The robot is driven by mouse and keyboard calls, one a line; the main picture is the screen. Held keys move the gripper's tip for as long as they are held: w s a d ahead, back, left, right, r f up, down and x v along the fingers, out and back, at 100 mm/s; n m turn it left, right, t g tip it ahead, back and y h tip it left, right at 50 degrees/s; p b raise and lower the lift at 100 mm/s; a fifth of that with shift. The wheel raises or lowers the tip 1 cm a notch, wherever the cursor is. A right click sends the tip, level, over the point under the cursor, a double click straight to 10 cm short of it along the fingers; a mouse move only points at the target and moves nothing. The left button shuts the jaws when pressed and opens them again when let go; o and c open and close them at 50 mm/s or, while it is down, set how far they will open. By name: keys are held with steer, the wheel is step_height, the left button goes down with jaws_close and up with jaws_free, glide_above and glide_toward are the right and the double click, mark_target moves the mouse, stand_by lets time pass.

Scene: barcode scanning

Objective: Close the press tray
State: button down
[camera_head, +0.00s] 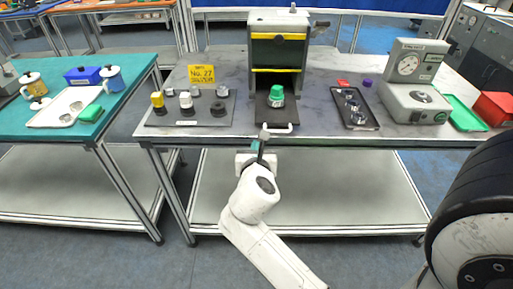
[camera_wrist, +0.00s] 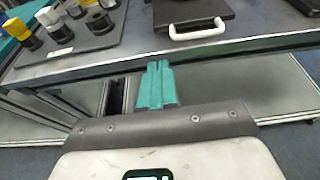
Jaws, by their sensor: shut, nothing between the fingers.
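The press (camera_head: 278,50) stands at the back middle of the grey table, with yellow-edged openings. Its black tray (camera_head: 264,116) sticks out of the front toward the table's edge, with a green-topped item (camera_head: 276,96) on it. The tray's white handle (camera_head: 278,129) is at the front edge; it also shows in the wrist view (camera_wrist: 197,31), at the top right of the fingers. My gripper (camera_head: 263,138) is at the table's front edge, just left of the handle. In the wrist view its green fingers (camera_wrist: 157,72) are together and empty, apart from the handle.
A dark board (camera_head: 190,110) with several small parts lies left of the tray. A black tray with metal parts (camera_head: 353,108) lies right, beside a white dial device (camera_head: 412,85). The table's front edge (camera_wrist: 115,67) passes close under the fingers.

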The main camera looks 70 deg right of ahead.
mark_target(258, 97)
steer(key=x, duration=0.7)
steer(key=r+x, duration=0.1)
steer(key=x, duration=0.2)
steer(key=shift+w+d+f, duration=0.1)
steer(key=shift+w+d, duration=0.15)
steer(key=shift+d, duration=0.2)
steer(key=w+d, duration=0.2)
steer(key=d, duration=0.3)
steer(key=w+d+p, duration=0.1)
steer(key=w+d, duration=0.1)
steer(key=d, duration=0.3)
steer(key=w+d, duration=0.2)
steer(key=d, duration=0.4)
steer(key=shift+w+d, duration=0.1)
steer(key=shift+w, duration=0.35)
